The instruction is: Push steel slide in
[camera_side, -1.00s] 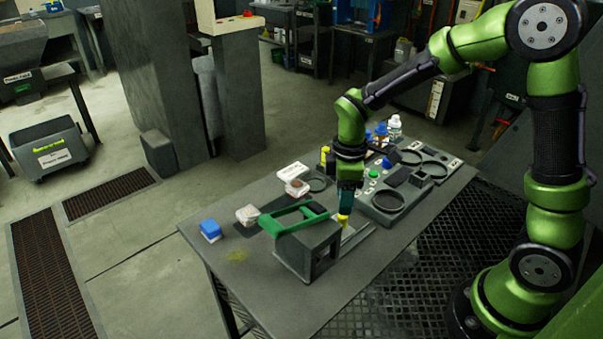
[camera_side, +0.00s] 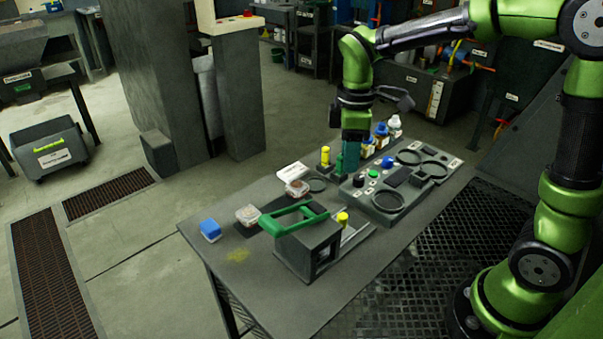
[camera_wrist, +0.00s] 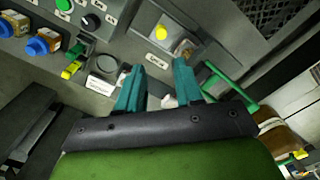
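The steel slide (camera_side: 352,237) is a pale flat strip on the table, running from the side of a dark grey box (camera_side: 309,254) with a green handle (camera_side: 296,216). A yellow knob (camera_side: 343,218) stands at the slide beside the box. My gripper (camera_side: 351,168) is above the back of the table, up and away from the knob. In the wrist view my gripper's (camera_wrist: 158,76) teal fingers are apart with nothing between them.
A grey panel (camera_side: 365,209) with rings and buttons lies right of the slide. Several bottles (camera_side: 381,133) stand behind it. A yellow-topped item (camera_side: 325,156) stands near my gripper. Small tubs (camera_side: 247,214) and a blue-lidded box (camera_side: 210,230) sit left. The front table corner is clear.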

